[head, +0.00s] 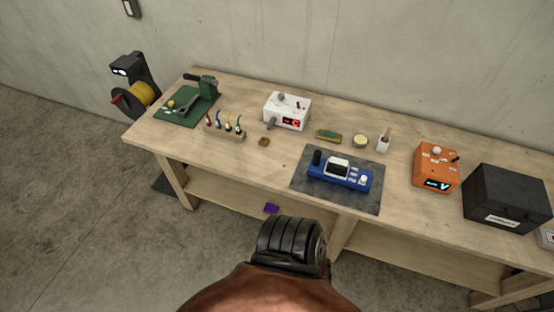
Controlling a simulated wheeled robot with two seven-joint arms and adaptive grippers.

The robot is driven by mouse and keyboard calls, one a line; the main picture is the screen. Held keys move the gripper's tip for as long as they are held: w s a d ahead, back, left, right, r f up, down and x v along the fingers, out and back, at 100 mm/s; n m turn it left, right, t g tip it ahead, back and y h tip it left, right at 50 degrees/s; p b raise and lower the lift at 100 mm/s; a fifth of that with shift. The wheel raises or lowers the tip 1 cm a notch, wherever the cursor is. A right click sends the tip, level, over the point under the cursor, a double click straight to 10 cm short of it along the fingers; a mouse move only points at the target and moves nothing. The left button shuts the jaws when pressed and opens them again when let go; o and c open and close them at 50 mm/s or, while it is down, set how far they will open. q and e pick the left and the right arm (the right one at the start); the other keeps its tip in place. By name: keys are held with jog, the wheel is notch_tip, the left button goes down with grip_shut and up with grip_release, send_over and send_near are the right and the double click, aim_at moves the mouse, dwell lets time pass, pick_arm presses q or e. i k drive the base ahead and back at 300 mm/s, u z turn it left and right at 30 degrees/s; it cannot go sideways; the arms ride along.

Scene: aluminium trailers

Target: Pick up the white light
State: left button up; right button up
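I cannot single out a clear white light in the head view. A white box (287,112) with a red lit display and small knobs stands at the back of the wooden workbench (270,165), left of centre. A black device (127,69) at the bench's far left end shows a small bright white glow on its front. Neither of my grippers is in view.
A blue instrument (340,175) lies on a dark mat (366,202). An orange box (436,165) and a black case (505,198) stand to the right. A green mat (184,119) with tools and a rack of coloured probes (224,134) are left. A purple piece (271,209) sits below.

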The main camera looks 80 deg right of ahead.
aim_at(337, 165)
jog(key=u, duration=0.65)
jog(key=k, duration=2.05)
jog(key=z, duration=1.5)
